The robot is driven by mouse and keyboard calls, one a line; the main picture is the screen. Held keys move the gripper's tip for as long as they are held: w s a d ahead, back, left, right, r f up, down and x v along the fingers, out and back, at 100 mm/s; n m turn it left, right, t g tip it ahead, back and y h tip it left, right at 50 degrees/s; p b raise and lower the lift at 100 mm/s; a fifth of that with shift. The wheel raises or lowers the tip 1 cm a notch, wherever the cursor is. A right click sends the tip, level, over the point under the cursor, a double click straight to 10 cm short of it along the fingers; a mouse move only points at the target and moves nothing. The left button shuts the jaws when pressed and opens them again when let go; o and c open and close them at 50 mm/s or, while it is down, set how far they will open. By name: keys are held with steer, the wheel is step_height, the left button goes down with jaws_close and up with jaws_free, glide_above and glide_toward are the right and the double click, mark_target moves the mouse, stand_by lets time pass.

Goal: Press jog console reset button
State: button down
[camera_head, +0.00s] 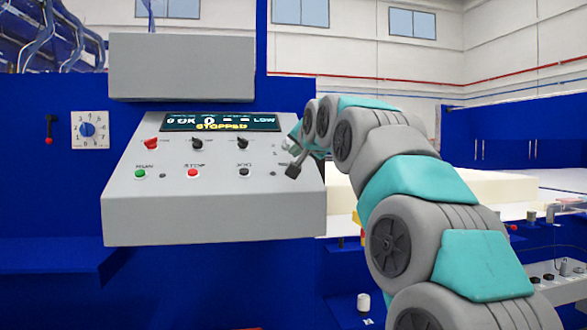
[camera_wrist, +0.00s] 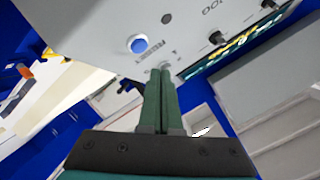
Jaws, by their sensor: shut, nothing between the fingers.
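The jog console (camera_head: 215,218) is a grey sloped panel with a row of buttons and a screen reading "STOPPED". In the wrist view, a blue round button (camera_wrist: 137,44) with a light rim sits on the grey panel, with an upside-down label beside it that seems to read RESET. In the wrist view, my gripper's green fingers (camera_wrist: 161,72) are together and empty. Their tips appear beside the blue button; contact cannot be told.
Green (camera_head: 140,174), red (camera_head: 192,173) and black (camera_head: 243,171) buttons line the panel, with selector knobs (camera_head: 197,142) above. A grey box (camera_head: 182,68) hangs over the screen. A pale foam block (camera_head: 460,190) lies behind my arm on the right.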

steer(key=shift+s+d+r+p, duration=0.1)
steer(key=shift+s+r+p, duration=0.1)
steer(key=shift+s+r, duration=0.3)
steer(key=shift+s+d+r+p, duration=0.1)
steer(key=shift+s+r+p, duration=0.1)
steer(key=shift+r, duration=0.45)
steer(key=s+d+f+n+g+h, duration=0.1)
steer(key=s+d+f+g, duration=0.4)
steer(key=f, duration=0.6)
steer(key=s+d+f+n+g+h, duration=0.1)
steer(key=s+d+f+h, duration=0.15)
steer(key=s+f, duration=0.65)
steer(key=s+d+f+n+g, duration=0.1)
steer(key=s+d+f+g, duration=0.3)
steer(key=f, duration=0.8)
steer(key=s+d+f+g, duration=0.2)
steer(key=s+f, duration=0.4)
steer(key=s, duration=0.4)
steer(key=s+d+f+n+g+h, duration=0.1)
steer(key=s+d+f+g, duration=0.1)
steer(key=s+f, duration=0.5)
steer(key=s+d+f+g, duration=0.2)
steer(key=s+d+f, duration=0.2)
steer(key=s, duration=1)
step_height(320, 180, down, 3)
steer(key=shift+s+d+f+h, duration=0.1)
steer(key=shift+s+d+h, duration=0.2)
steer(key=shift+s+h, duration=0.1)
steer(key=shift+a+n, duration=0.15)
steer(key=shift+n, duration=0.15)
